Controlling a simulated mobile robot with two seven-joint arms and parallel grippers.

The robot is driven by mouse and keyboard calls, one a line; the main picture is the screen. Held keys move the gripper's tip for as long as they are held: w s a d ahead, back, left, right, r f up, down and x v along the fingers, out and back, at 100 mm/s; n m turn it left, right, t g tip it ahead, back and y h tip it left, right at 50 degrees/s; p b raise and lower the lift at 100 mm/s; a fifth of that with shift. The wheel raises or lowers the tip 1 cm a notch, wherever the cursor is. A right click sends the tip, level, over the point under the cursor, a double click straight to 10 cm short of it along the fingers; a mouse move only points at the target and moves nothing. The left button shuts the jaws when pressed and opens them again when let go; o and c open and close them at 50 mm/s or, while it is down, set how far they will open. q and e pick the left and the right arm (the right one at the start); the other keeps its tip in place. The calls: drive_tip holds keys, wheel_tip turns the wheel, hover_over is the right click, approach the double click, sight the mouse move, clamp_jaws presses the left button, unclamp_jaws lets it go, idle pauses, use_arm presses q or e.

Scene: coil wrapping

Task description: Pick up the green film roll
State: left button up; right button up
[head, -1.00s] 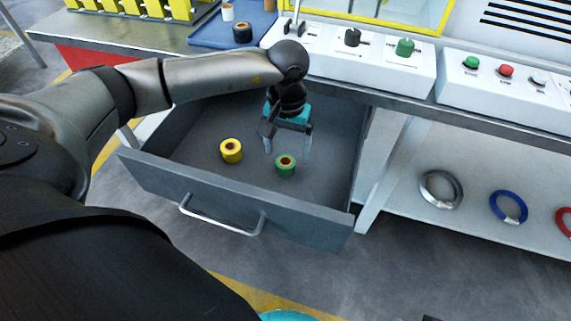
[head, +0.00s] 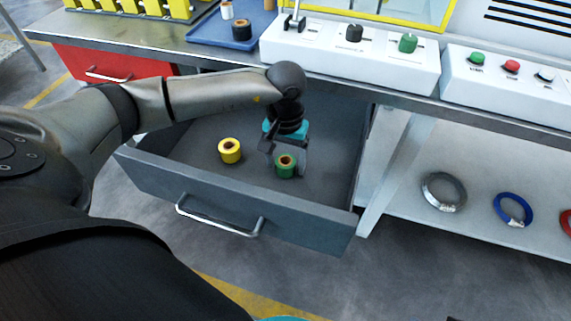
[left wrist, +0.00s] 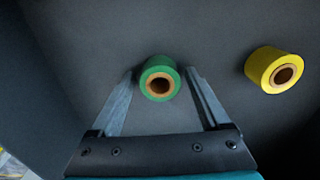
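The green film roll (head: 286,167) stands upright on the floor of the open grey drawer (head: 235,202). In the left wrist view the green film roll (left wrist: 160,79) lies between the two fingertips, its brown core facing the camera. My left gripper (head: 287,163) reaches down into the drawer at the roll. In the left wrist view my left gripper (left wrist: 162,75) is open, with a finger on each side of the roll and a small gap on the right; contact on the left is hard to tell. My right gripper is not in view.
A yellow film roll (head: 230,151) stands in the drawer left of the green one; it also shows in the left wrist view (left wrist: 274,70). The drawer walls surround both. White control boxes (head: 345,58) sit on the bench above. Wire coils (head: 443,192) lie on the right shelf.

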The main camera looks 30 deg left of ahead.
use_arm(q)
drive_tip(key=c, duration=1.2)
drive_tip(key=shift+r, duration=0.1)
